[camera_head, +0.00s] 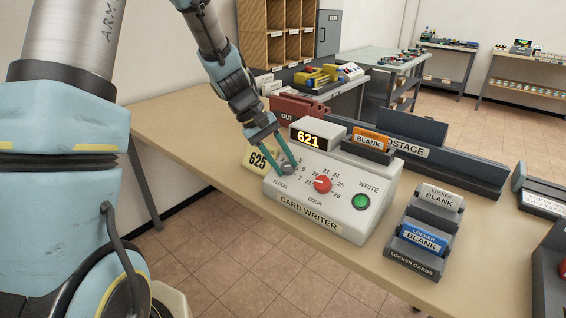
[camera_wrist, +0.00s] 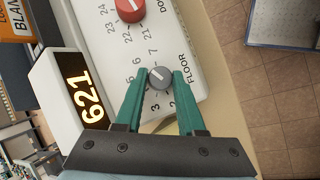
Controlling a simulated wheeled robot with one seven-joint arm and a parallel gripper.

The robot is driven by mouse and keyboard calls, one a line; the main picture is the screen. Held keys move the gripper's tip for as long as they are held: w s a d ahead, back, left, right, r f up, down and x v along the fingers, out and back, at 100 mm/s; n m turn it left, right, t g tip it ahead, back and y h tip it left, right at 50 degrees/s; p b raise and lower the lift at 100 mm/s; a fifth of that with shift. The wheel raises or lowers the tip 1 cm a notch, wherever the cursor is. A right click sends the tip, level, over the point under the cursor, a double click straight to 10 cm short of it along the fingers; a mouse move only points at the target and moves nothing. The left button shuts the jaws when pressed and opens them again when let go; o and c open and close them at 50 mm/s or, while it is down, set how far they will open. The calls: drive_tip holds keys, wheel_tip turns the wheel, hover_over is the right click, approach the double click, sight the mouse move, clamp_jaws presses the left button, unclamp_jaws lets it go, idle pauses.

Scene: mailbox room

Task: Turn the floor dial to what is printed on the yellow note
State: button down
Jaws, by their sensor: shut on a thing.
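The white card writer (camera_head: 310,215) stands on the table, with its display (camera_head: 308,138) reading 621. Its grey floor dial (camera_wrist: 159,77) is between the green fingertips of my gripper (camera_wrist: 159,80), which is shut on it. The red door dial (camera_head: 322,184) is to the right, also seen in the wrist view (camera_wrist: 130,10). The yellow note (camera_head: 259,161) reads 625 and stands at the left of the card writer, partly behind my gripper.
A green WRITE button (camera_head: 361,202) is on the right of the card writer. A locker card holder (camera_head: 415,262) with a blue card (camera_head: 424,238) stands to its right. An orange blank card (camera_head: 371,139) stands behind. Bare table lies at the front right.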

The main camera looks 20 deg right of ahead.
drive_tip(key=c, duration=0.5)
unclamp_jaws()
drive_tip(key=b+v, duration=0.2)
drive_tip(key=v, duration=0.9)
drive_tip(key=shift+f, duration=0.1)
drive_tip(key=s+a+f+t+y, duration=0.1)
drive_tip(key=s+a+f, duration=0.1)
drive_tip(key=a, duration=0.6)
drive_tip(key=s+a+f+t+y, duration=0.2)
drive_tip(key=s+a+f, duration=0.1)
drive_tip(key=a, duration=0.6)
drive_tip(key=s+a+f+t+y, duration=0.1)
drive_tip(key=s+a+f+y, duration=0.1)
drive_tip(key=a, duration=0.6)
drive_tip(key=shift+s+a+f+t, duration=0.15)
drive_tip(key=shift+s+f+t, duration=0.1)
drive_tip(key=shift+f+t, duration=0.15)
